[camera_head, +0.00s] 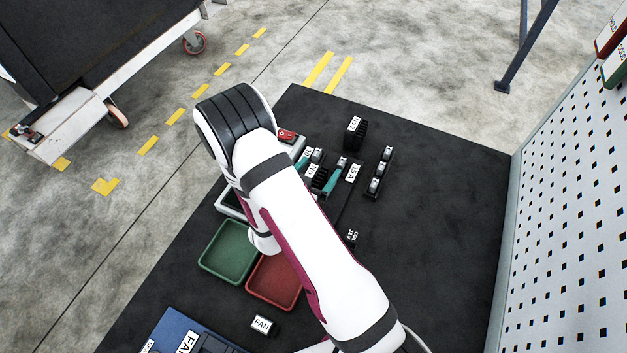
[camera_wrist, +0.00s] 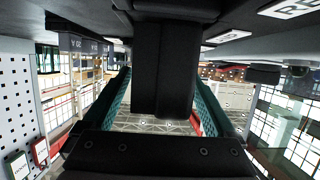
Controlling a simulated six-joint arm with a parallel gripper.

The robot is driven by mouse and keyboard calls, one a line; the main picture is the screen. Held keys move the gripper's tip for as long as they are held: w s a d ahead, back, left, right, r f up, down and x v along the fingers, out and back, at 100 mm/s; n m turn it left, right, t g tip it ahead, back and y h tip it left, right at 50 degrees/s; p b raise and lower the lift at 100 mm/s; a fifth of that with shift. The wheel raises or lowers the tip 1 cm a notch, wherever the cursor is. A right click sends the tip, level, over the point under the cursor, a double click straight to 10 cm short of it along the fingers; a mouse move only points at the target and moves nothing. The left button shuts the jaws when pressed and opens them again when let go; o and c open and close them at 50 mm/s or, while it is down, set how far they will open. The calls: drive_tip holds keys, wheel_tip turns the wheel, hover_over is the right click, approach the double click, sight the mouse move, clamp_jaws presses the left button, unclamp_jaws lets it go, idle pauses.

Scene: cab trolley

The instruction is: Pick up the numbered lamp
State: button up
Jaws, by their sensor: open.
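I cannot make out for certain which part is the numbered lamp. My gripper (camera_head: 318,168) is low over the black mat, its two teal fingers apart. Between them in the head view is a small dark part with a white label (camera_head: 313,171). In the wrist view, my gripper (camera_wrist: 161,80) has a dark upright block (camera_wrist: 161,65) between its open fingers, with a gap on each side. The block's marking does not show there. My arm hides part of the mat and some of the parts.
A finned black block (camera_head: 357,135), a "10 A" label (camera_head: 352,172) and a row of small modules (camera_head: 380,173) are close by. Green (camera_head: 230,250) and red (camera_head: 275,281) trays lie left of my arm. The mat's right side (camera_head: 450,220) is clear; a pegboard (camera_head: 575,210) stands beyond.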

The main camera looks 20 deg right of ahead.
drive_tip(key=shift+w+d+f, duration=0.15)
drive_tip(key=shift+w+d, duration=0.1)
clamp_jaws()
idle(0.3)
